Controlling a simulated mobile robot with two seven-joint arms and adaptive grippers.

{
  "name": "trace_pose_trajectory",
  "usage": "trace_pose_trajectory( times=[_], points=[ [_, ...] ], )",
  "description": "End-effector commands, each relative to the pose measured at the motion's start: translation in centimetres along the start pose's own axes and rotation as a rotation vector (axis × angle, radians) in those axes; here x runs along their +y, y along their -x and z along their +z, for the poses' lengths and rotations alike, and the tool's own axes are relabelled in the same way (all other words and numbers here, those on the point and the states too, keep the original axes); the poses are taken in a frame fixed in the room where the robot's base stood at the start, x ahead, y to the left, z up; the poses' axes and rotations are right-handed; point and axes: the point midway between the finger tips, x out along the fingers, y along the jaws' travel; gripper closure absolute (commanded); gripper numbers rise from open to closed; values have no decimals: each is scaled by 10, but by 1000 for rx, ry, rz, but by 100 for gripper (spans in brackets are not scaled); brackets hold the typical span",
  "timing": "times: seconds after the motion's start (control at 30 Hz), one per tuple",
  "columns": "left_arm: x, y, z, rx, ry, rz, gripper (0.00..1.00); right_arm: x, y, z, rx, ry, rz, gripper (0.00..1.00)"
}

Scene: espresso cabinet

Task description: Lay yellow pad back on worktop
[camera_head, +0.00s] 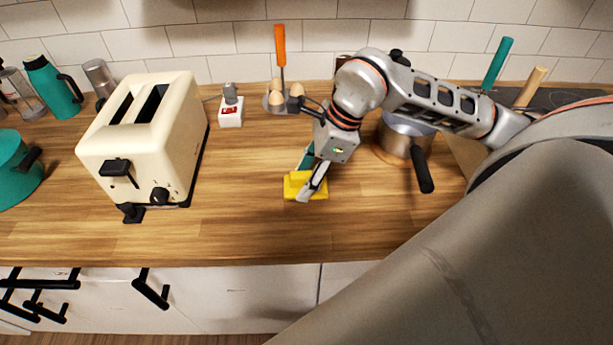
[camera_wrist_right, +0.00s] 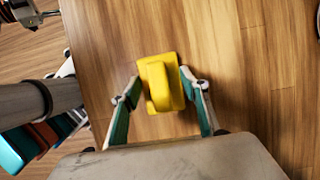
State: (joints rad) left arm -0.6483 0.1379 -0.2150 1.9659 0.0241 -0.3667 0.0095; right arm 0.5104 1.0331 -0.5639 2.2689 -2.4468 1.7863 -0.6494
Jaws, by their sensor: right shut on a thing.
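The yellow pad (camera_head: 294,187) is in the middle of the worktop (camera_head: 250,225) in the head view, at or just above the wood; I cannot tell whether it touches. In the right wrist view the yellow pad (camera_wrist_right: 158,65) shows a raised grip on top and lies between the two fingers. My right gripper (camera_head: 308,190) comes down on it from above and is shut on it, its teal-lined fingers on either side. The gripper hides part of the pad in the head view.
A cream toaster (camera_head: 145,135) stands to the left. Behind are a white switch box (camera_head: 231,112) and an egg holder (camera_head: 274,103). A pot (camera_head: 395,142) with a black handle (camera_head: 421,170) stands close on the right. The worktop is clear between toaster and pad and along the front.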

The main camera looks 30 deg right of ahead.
Motion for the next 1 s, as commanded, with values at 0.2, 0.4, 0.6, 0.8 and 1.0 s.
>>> trace_pose_trajectory(
  times=[0.2, 0.4, 0.6, 0.8, 1.0],
  points=[
    [-1, -1, 6, -7, -3, -1, 64, 0, -2, -1, 0, 0, 0, 39],
    [-1, -1, 7, -9, -4, -1, 64, 0, -2, -1, 0, 0, 0, 39],
    [-1, 1, 4, -11, -4, -1, 64, 0, 2, 1, 0, 0, 1, 39],
    [-1, -2, 8, -9, -4, -1, 64, -2, 33, 0, 0, 1, -6, 39],
    [0, -4, 10, -8, -3, -1, 64, -1, 76, 0, 0, 0, -6, 39]
  ],
)
